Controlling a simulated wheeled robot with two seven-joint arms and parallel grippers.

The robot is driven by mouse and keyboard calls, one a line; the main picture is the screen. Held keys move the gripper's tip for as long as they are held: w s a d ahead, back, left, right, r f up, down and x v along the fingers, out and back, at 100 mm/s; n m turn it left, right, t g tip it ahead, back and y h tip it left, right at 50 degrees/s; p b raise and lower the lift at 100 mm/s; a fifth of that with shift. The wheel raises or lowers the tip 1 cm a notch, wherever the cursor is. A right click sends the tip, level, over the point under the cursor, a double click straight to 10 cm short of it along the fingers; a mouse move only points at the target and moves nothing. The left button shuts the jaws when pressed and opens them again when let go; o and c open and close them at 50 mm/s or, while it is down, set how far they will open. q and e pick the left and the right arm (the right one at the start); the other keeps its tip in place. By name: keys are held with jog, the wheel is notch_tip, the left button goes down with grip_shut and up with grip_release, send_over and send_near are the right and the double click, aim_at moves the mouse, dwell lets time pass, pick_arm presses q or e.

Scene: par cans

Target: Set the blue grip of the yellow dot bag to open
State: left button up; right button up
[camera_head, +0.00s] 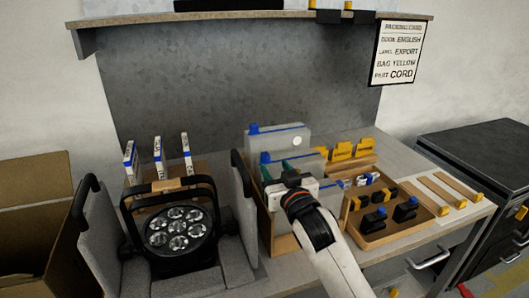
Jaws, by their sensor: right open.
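Grey-translucent bags with blue grips stand one behind another in a wooden holder (264,215). The rear bag (270,141) has a blue grip along its top and a pale round dot. A second bag (300,164) in front of it has a blue grip at its top left and a greenish patch. My right gripper (290,179) is open and lies over the front of the bag row, hiding much of what is there. I cannot make out a yellow dot on any bag. My left gripper is not in view.
A black-framed par can (178,230) sits in grey foam at the left. Behind it stand upright booklets (159,160). A wooden tray (395,234) with black and blue parts lies right of my arm. A packing card (398,52) reads "BAG YELLOW". A shelf (240,17) overhangs the bench.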

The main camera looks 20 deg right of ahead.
aim_at(266, 156)
jog(key=w, duration=0.4)
jog(key=shift+w, duration=0.1)
jog(key=w, duration=0.4)
jog(key=shift+a+f, duration=0.1)
jog(key=shift+a, duration=0.05)
jog(key=shift+w, duration=0.15)
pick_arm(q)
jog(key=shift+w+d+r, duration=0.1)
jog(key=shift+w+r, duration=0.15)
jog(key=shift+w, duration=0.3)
pick_arm(e)
grip_shut()
